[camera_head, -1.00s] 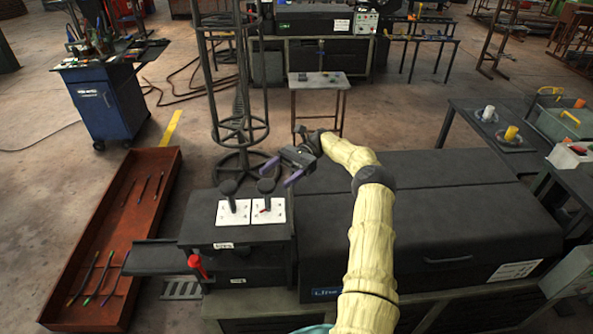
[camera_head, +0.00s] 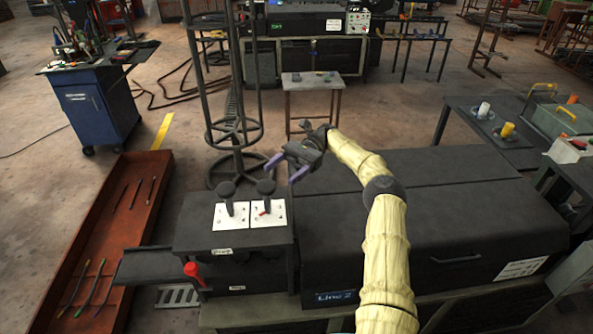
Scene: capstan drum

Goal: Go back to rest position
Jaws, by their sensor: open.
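My gripper (camera_head: 287,170) is open and empty, with two purple fingertips spread apart. It is held above the dark machine, a little above and to the right of two black levers. The left lever (camera_head: 227,194) and the right lever (camera_head: 265,193) stand on white plates on the machine's control box (camera_head: 196,236). The fingers are apart from both levers in the picture. My pale-sleeved arm reaches up from the lower right over the machine's dark cover (camera_head: 450,225).
A red handle (camera_head: 193,271) sticks out at the box's front left. A rust-red tray (camera_head: 62,262) with several thin rods lies at left. A tall round-ringed frame (camera_head: 237,160) stands behind the box. A blue cart (camera_head: 96,112) is at back left. A side table (camera_head: 470,130) stands at right.

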